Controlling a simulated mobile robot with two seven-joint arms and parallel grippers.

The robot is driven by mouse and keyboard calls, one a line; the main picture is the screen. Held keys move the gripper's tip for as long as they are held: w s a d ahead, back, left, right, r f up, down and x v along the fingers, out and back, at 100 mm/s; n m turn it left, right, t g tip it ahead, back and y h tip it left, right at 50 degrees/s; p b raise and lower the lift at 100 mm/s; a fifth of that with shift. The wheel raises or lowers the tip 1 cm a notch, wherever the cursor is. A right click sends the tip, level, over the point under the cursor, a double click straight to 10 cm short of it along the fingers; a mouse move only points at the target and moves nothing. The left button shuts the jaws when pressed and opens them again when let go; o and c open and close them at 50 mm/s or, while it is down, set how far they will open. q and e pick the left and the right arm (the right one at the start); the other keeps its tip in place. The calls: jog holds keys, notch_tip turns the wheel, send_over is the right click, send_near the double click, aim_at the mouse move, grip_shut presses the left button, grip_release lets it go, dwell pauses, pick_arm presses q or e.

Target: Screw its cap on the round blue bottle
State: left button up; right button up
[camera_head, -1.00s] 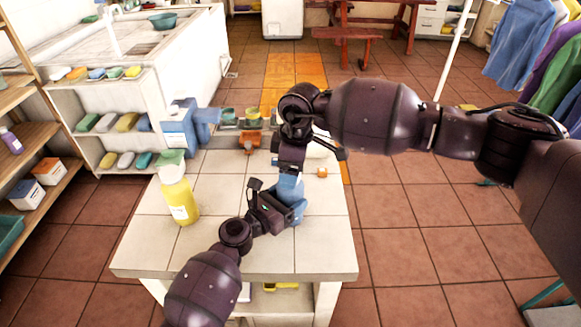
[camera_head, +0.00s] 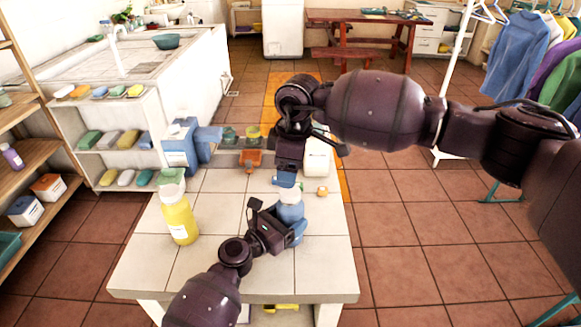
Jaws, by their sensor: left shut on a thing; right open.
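The round blue bottle (camera_head: 291,211) stands upright near the right side of the tiled table. My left gripper (camera_head: 283,226) is shut on its body from the left. My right gripper (camera_head: 287,171) is open above the bottle, pointing down. A small blue piece (camera_head: 285,180), perhaps the cap, shows just under the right gripper, above the bottle's pale top. I cannot tell whether it touches the gripper or the bottle. The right gripper's fingertips are partly hidden by its own body.
A small orange-yellow cap (camera_head: 322,190) lies right of the bottle. The table's front is clear.

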jog(key=shift+w+a+r+n, duration=0.1)
jog(key=shift+a+r+n, duration=0.05)
jog(key=shift+r+n, duration=0.3)
jog(key=n, duration=0.4)
jog(key=shift+r, duration=0.3)
jog(key=n, duration=0.4)
jog(key=shift+r+h, duration=0.15)
jog(key=shift+h, duration=0.15)
jog(key=n, duration=0.4)
jog(key=shift+r, duration=0.1)
jog(key=n, duration=1.3)
jog(key=shift+n+h, duration=0.25)
jog(key=shift+h, duration=0.05)
jog(key=n, duration=0.5)
jog(key=shift+s+d+n, duration=0.2)
jog(key=shift+n, duration=0.1)
jog(key=n, duration=0.9)
jog(key=shift+s, duration=0.1)
jog(key=n, duration=0.5)
jog(key=shift+d+n, duration=0.1)
jog(key=shift+n, duration=0.2)
